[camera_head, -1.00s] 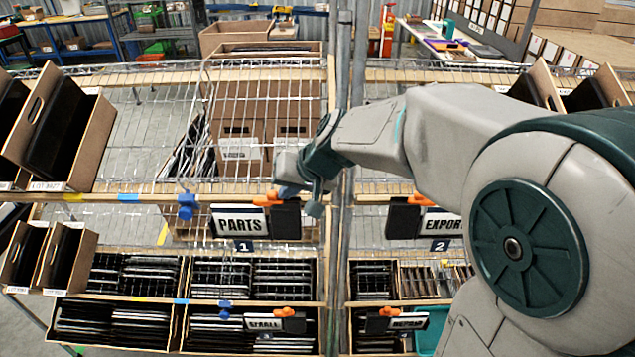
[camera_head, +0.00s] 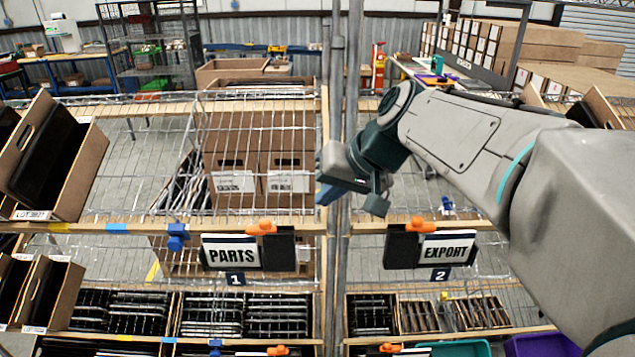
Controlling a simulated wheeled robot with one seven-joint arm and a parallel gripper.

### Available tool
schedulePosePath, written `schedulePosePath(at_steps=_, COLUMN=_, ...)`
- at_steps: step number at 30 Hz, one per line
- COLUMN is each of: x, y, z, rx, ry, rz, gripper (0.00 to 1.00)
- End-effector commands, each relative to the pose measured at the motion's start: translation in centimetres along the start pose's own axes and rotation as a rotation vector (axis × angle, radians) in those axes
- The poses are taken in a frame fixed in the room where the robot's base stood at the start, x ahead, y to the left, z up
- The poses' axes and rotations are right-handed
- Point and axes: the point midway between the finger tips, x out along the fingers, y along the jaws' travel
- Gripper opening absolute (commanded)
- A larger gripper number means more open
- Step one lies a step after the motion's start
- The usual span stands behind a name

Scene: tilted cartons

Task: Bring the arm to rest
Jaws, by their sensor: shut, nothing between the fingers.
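My arm reaches in from the right, grey with dark teal joints, and stretches leftward across the front of the wire shelving. My gripper (camera_head: 352,192) is at its end, in front of the metal upright post (camera_head: 336,240) between the two shelf bays. It is small in the picture and seen from behind and the side. Its fingers look closed, with nothing held. It hangs just above the level of the PARTS sign (camera_head: 231,251) and the EXPORT sign (camera_head: 445,249).
Tilted cartons stand on the upper shelf at left (camera_head: 70,165) and at right behind my arm (camera_head: 600,105). Lower shelves hold several boxes of dark flat items (camera_head: 210,312). Blue clamps (camera_head: 177,237) and orange clips (camera_head: 262,228) stick out from the shelf edge.

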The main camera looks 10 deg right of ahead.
Motion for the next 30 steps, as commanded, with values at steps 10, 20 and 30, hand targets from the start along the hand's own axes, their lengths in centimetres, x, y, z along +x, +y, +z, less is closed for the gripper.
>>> schedulePosePath(at_steps=10, x=0.5, y=1.5, z=3.3, rx=-0.001, ry=-0.038, rz=0.069, gripper=0.00)
schedulePosePath(at_steps=20, x=1.8, y=8.5, z=16.4, rx=-0.045, ry=-0.166, rz=0.371, gripper=0.00)
schedulePosePath(at_steps=30, x=2.0, y=10.3, z=19.2, rx=-0.067, ry=-0.189, rz=0.444, gripper=0.00)
